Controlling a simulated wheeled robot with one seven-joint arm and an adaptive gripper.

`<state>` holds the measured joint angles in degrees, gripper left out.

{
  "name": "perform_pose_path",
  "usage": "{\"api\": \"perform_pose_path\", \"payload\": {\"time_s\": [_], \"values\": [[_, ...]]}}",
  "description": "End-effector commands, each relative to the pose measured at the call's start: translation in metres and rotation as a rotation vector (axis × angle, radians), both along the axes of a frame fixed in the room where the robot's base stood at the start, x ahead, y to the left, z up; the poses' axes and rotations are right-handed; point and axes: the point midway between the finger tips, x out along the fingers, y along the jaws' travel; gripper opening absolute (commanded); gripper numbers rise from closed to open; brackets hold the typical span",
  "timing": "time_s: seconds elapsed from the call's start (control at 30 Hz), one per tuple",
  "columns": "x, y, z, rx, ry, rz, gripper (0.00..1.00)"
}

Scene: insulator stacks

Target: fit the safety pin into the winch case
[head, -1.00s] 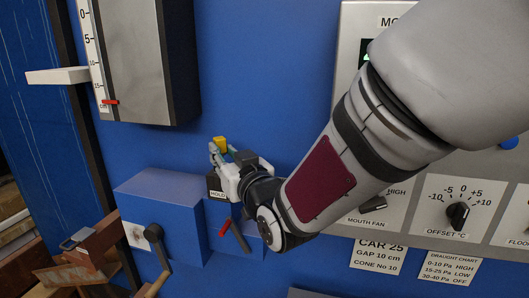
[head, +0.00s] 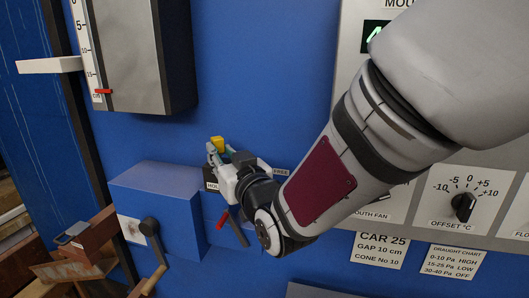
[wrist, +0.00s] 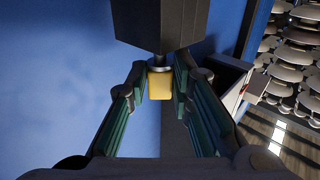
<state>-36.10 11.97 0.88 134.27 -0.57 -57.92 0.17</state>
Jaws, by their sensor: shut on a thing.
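The yellow safety pin (head: 217,143) shows at the tips of my gripper (head: 216,152) in the head view. In the wrist view the yellow piece (wrist: 160,85) sits between the fingers of my gripper (wrist: 160,80), which is shut on it. A pale ring and a dark block adjoin it at the top of that view; I cannot tell what the block belongs to. The blue winch case (head: 152,207) is on the wall, left of and below my gripper, with a black crank on its front. My gripper hides part of the area beside the case. The pin's far end is hidden.
A red-tipped lever (head: 230,226) stands just below my gripper, near the partly covered HOLD and FREE labels. A grey box (head: 138,55) with a scale juts out above left. A dial panel (head: 460,205) is at right. Blue wall above my gripper is clear.

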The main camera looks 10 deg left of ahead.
Motion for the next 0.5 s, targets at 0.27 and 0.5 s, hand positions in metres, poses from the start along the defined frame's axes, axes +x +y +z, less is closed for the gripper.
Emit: {"api": "perform_pose_path", "payload": {"time_s": [0.27,0.5], "values": [[0.0003,0.0004,-0.0068,0.001,-0.001,0.001,0.0],[-0.0001,0.0003,-0.0099,-0.001,0.002,0.001,0.41]]}}
